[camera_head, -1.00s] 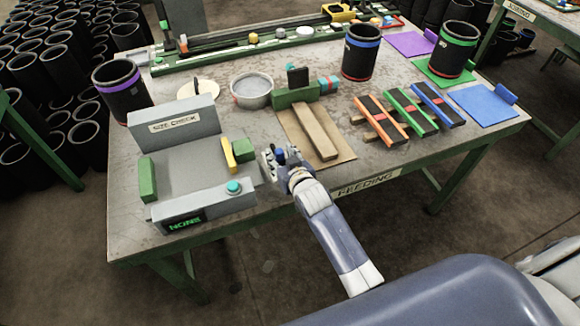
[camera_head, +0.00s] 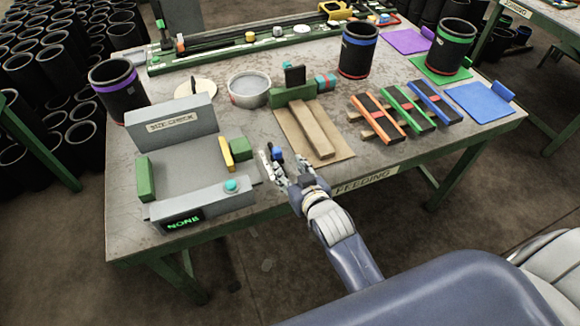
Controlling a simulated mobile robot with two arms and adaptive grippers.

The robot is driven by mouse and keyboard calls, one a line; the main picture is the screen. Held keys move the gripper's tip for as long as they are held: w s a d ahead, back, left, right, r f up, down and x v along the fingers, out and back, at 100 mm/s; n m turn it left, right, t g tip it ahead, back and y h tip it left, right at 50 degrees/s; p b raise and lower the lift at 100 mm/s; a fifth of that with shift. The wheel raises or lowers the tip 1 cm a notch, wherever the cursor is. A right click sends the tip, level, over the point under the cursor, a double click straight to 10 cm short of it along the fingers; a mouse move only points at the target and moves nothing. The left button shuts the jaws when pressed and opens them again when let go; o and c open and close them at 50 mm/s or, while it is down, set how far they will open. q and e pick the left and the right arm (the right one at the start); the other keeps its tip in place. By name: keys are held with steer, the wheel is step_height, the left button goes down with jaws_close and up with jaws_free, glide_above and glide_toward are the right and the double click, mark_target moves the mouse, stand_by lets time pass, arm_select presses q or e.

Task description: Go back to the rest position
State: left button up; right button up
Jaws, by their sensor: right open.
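My right gripper (camera_head: 283,170) is open and empty above the front edge of the table (camera_head: 221,122), just right of the size check station (camera_head: 190,160). Its arm reaches in from the bottom of the picture. The station is a grey fixture with green and yellow blocks, and its display reads NONE. A brown board (camera_head: 317,142) with a wooden bar lies beyond the gripper. My left gripper is not in the picture.
Black sleeves with purple (camera_head: 119,89), blue (camera_head: 357,50) and green (camera_head: 449,49) bands stand on the table. Orange, green and blue bars (camera_head: 408,108) lie right of the board. A metal bowl (camera_head: 249,90) stands at the middle. Floor is clear in front.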

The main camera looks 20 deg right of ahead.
steer(key=s+d+f+n+g, duration=0.15)
steer(key=s+g, duration=0.35)
steer(key=s, duration=0.8)
steer(key=s+d+f+g, duration=0.25)
steer(key=s+g, duration=0.25)
steer(key=s, duration=0.8)
step_height(320, 180, down, 28)
steer(key=s+g, duration=0.1)
steer(key=s+d+f+g, duration=0.1)
steer(key=s+d+f, duration=0.1)
steer(key=s+f, duration=1.2)
steer(key=s, duration=0.2)
steer(key=shift+s+f+g, duration=0.3)
steer(key=shift+s, duration=0.1)
